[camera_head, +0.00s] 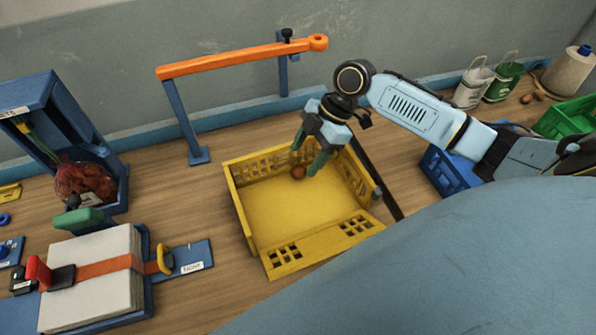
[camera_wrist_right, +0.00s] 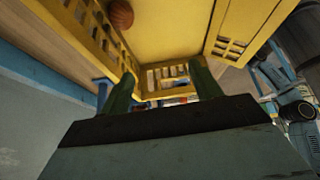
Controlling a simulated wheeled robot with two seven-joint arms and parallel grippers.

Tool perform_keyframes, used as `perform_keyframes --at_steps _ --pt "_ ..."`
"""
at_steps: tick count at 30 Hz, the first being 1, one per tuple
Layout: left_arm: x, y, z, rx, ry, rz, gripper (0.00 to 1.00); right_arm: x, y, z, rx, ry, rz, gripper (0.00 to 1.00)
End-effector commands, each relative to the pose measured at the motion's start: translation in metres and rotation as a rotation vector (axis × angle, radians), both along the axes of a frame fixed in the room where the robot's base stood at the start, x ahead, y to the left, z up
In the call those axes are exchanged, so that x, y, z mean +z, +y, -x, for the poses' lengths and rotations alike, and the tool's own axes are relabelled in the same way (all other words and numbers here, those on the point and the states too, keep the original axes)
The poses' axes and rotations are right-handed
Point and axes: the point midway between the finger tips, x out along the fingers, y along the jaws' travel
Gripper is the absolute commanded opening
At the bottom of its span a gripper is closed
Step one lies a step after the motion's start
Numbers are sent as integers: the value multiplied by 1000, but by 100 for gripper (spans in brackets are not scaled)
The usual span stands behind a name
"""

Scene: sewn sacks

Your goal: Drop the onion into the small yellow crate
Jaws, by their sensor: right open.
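The onion (camera_head: 298,172) is small, round and reddish brown. In the head view it shows at the back of the yellow crate (camera_head: 275,259), between and just below my right gripper's fingers. The right wrist view also shows the onion (camera_wrist_right: 121,15), near the crate's slotted wall and apart from both fingers. My right gripper (camera_head: 308,159) is over the crate's back part with its fingers spread and nothing between them. In the right wrist view its green fingers (camera_wrist_right: 161,84) stand apart. My left gripper is not in view.
A blue crate (camera_head: 448,174) and a green crate (camera_head: 569,119) stand at the right. An orange bar (camera_head: 235,57) on blue posts stands behind the yellow crate. A red net sack (camera_head: 84,182) and a strapped white sack (camera_head: 90,270) are at the left. Bare table lies left of the yellow crate.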

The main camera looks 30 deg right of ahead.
Motion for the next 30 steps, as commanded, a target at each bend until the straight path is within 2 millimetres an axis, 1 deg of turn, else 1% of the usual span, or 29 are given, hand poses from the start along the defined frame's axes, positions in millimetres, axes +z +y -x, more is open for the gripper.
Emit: perform_keyframes --at_steps 1,9,12,15,18,21,30 --pt "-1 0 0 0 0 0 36 9 -6 0 0 -4 3 63" --pt "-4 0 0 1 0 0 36 62 -36 4 -1 -4 3 63" --pt "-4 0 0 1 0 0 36 79 -45 5 0 -4 4 63" --pt "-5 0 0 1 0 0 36 91 -52 6 -1 -3 2 63" --pt "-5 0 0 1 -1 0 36 99 -56 7 0 -1 0 63" --pt "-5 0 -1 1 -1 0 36 102 -57 7 1 0 0 63" --pt "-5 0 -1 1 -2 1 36 102 -58 7 1 0 0 63"
